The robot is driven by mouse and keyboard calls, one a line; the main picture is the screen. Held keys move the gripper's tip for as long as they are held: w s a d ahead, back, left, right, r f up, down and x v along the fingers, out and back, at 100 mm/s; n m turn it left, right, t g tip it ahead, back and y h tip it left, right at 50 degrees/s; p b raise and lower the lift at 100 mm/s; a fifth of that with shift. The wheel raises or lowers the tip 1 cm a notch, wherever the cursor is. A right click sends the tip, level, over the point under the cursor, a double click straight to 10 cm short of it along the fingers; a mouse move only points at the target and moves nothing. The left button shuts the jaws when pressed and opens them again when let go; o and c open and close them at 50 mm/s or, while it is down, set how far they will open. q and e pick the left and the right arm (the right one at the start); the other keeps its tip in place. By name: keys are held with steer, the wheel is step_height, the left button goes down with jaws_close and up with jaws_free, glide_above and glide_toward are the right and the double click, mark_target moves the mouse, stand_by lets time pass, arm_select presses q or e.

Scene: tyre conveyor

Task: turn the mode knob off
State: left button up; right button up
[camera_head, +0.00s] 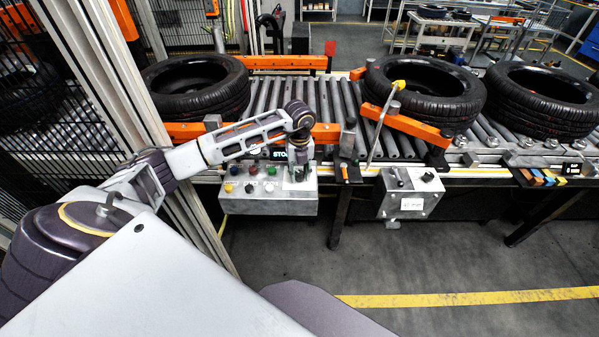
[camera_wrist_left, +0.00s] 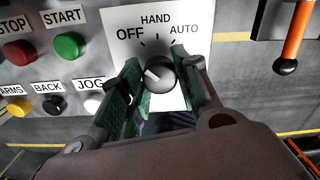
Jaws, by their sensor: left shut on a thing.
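The mode knob (camera_wrist_left: 160,75) is a dark round knob with a white mark on a white plate (camera_wrist_left: 118,22) labelled OFF, HAND and AUTO. Its white mark lies on the knob's left side, slanting up and left, roughly towards the OFF side. My left gripper (camera_wrist_left: 158,84) has its green-padded fingers on both sides of the knob and is shut on it. In the head view my left gripper (camera_head: 299,176) is at the right end of the control box (camera_head: 268,207) and hides the knob. My right gripper is not in view.
A red STOP button (camera_wrist_left: 20,52), a green START button (camera_wrist_left: 69,46) and lower buttons sit left of the knob. An orange-handled lever (camera_wrist_left: 295,35) is at right. Behind the box, tyres (camera_head: 425,90) lie on the roller conveyor (camera_head: 330,95). A second grey box (camera_head: 410,190) hangs at right.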

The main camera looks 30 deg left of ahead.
mark_target(300, 173)
arm_select(q)
steer(key=o, duration=1.1)
steer(key=shift+c, duration=0.2)
steer(key=shift+r, duration=0.15)
step_height(300, 173, up, 12)
steer(key=shift+d+f, duration=0.1)
steer(key=shift+f, duration=0.1)
stand_by(0.4)
